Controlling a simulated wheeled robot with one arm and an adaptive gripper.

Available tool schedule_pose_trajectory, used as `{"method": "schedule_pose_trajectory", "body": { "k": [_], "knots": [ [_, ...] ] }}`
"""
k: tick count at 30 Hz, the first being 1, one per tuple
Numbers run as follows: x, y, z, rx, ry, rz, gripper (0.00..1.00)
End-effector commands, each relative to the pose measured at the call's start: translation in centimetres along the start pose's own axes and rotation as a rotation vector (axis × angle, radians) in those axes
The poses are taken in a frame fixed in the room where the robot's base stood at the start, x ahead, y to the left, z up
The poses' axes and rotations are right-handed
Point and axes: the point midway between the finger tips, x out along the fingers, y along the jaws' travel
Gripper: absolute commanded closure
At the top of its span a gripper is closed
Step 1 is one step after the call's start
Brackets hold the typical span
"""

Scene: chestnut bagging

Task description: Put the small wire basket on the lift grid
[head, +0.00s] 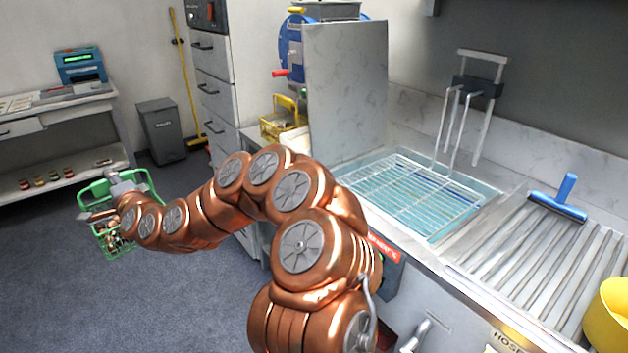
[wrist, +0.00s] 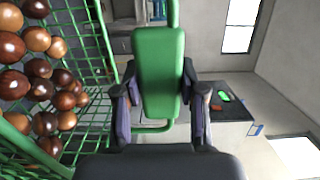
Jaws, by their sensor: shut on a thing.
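The small green wire basket (head: 140,181) hangs from my gripper (head: 113,184) at the far left of the head view, above the floor. Brown chestnuts (head: 113,236) lie in it. In the wrist view, my gripper (wrist: 159,98) is shut on the green handle (wrist: 158,62), and the basket's mesh wall (wrist: 90,50) and chestnuts (wrist: 40,70) fill the left side. The lift grid (head: 410,189) is a pale wire rack in the blue water basin, right of centre in the head view. It is empty and far from my gripper.
An upright grey panel (head: 345,90) stands at the basin's left end. A yellow basket (head: 284,122) stands behind it. A ribbed drainboard (head: 540,250) holds a blue squeegee (head: 558,205), with a yellow bowl (head: 608,315) at right. A bench (head: 60,105) stands far left; open floor lies between.

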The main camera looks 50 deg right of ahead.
Motion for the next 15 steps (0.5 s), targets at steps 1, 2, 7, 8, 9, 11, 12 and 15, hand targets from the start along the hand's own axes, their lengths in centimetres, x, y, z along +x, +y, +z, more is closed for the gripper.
{"method": "schedule_pose_trajectory", "body": {
  "k": [1,2,7,8,9,11,12,15],
  "knots": [
    [-0.1,-0.3,-0.9,0.000,0.017,-0.004,1.00],
    [-0.1,-0.5,-1.4,0.000,0.028,-0.005,1.00],
    [-0.7,-1.4,-5.1,0.000,0.104,-0.006,1.00],
    [-0.8,-1.5,-5.9,0.001,0.121,-0.006,1.00],
    [-1.1,-1.7,-6.9,0.001,0.143,-0.006,1.00],
    [-1.5,-2.1,-8.8,0.000,0.181,-0.005,1.00],
    [-1.8,-2.3,-10.1,0.000,0.208,-0.004,1.00],
    [-2.9,-3.0,-13.7,-0.001,0.285,-0.005,1.00]
  ]
}}
